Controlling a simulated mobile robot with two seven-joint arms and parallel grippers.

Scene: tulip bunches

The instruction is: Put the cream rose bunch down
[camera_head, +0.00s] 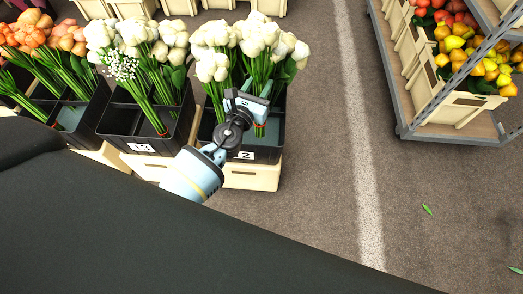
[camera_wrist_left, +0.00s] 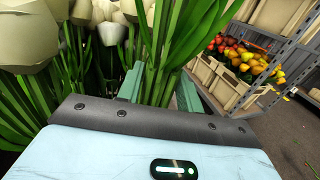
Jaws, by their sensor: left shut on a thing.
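The cream rose bunch (camera_head: 262,38) has large pale heads and green stems, and it leans inside the black crate marked 2 (camera_head: 272,152). My left gripper (camera_head: 258,92) reaches over the crate's near side and is shut on the stems. In the left wrist view, the green stems (camera_wrist_left: 158,86) stand between the two greenish fingers of the gripper (camera_wrist_left: 159,92). A red band (camera_head: 259,127) shows low on the stems. More cream heads (camera_head: 211,50) crowd close on the left in the same crate, so where one bunch ends is hard to tell. My right gripper is not in view.
A neighbouring black crate (camera_head: 120,130) holds white flowers and a sprig of small white blooms. Orange flowers (camera_head: 40,35) stand farther left. A metal rack (camera_head: 450,132) with yellow and red flowers stands at the upper right. The floor (camera_head: 300,190) between is open.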

